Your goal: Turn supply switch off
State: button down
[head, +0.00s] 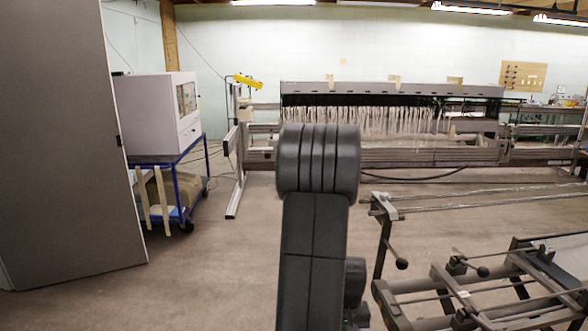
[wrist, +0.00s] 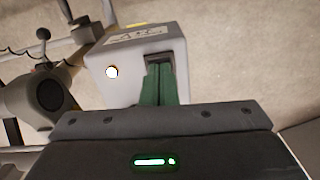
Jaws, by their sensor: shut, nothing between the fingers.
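A pale grey box (wrist: 124,58) with a printed label (wrist: 137,31) shows at the top middle of the wrist view. A round lamp (wrist: 111,72) glows on its face. A dark switch (wrist: 160,58) sits to the right of the lamp. My gripper (wrist: 160,75) is shut and empty, its green fingers right at the switch and covering its lower part. I cannot tell whether the fingertips touch it or which way it is set. In the head view my arm hides what lies behind it, and the gripper and the box cannot be made out.
In the wrist view, machine parts and a dark cylinder (wrist: 45,95) lie left of the box. In the head view, a metal frame (head: 440,295) stands at lower right, a long loom (head: 400,150) at the back, and a blue cart (head: 176,180) at left. Floor at left is clear.

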jog(key=shift+f, duration=0.3)
jog(key=shift+r, duration=0.1)
jog(key=shift+r+p, duration=2.45)
jog(key=shift+r, duration=1.1)
jog(key=shift+f, duration=0.15)
notch_tip(320, 180, down, 7)
jog(key=b, duration=0.5)
jog(key=shift+r, duration=0.2)
